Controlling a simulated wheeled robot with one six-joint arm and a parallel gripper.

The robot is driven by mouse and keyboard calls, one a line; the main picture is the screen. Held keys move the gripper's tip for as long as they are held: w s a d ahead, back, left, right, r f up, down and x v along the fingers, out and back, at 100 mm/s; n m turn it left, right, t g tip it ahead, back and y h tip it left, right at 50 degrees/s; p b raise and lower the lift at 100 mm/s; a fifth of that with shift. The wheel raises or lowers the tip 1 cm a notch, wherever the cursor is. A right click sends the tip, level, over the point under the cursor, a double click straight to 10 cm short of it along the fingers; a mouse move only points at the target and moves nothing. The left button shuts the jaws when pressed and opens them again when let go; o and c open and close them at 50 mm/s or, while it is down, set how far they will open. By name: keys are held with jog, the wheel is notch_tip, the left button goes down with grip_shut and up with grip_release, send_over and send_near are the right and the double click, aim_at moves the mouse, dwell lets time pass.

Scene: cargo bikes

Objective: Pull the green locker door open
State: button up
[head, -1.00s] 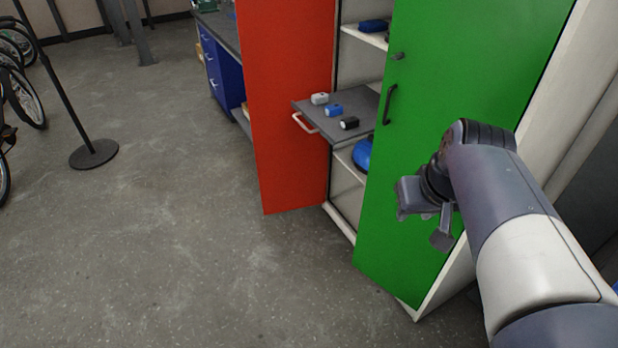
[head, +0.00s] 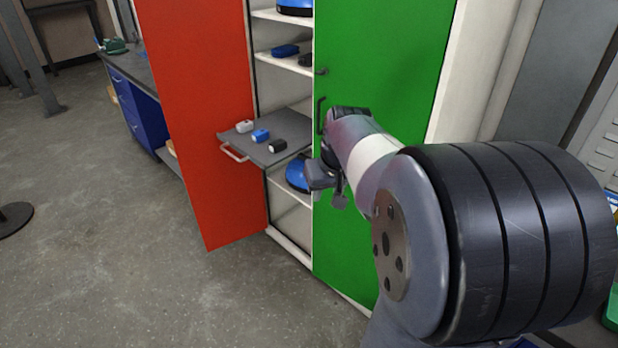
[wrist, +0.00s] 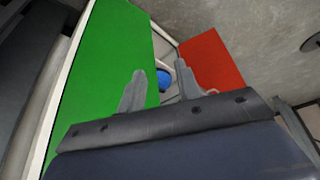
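The green locker door (head: 375,60) covers the right half of the white locker and looks closed. Its dark bar handle (head: 321,115) is upright near the door's left edge, with a small dark knob (head: 321,71) above it. My gripper (head: 330,190) is in front of the door's left edge, lower than the handle, and apart from it. In the wrist view my gripper (wrist: 160,80) has its two fingers spread with nothing held between them. The green door (wrist: 105,70) is to the left there, and the handle cannot be made out. My arm covers part of the door.
The red door (head: 200,110) stands open on the left. A grey pull-out shelf (head: 285,133) with small white, blue and black items sticks out beside the green door. A blue helmet (head: 298,172) sits below it. Free floor (head: 120,270) lies at the front left.

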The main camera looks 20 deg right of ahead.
jog(key=shift+w+d+f, duration=0.15)
jog(key=shift+w+f, duration=0.55)
jog(key=shift+w, duration=0.15)
jog(key=shift+w+d+f, duration=0.1)
jog(key=shift+w+f, duration=0.6)
jog(key=shift+w, duration=0.15)
jog(key=shift+c, duration=0.2)
grip_shut()
jog(key=c, duration=0.6)
grip_release()
jog(key=o, duration=0.6)
jog(key=shift+o, duration=0.2)
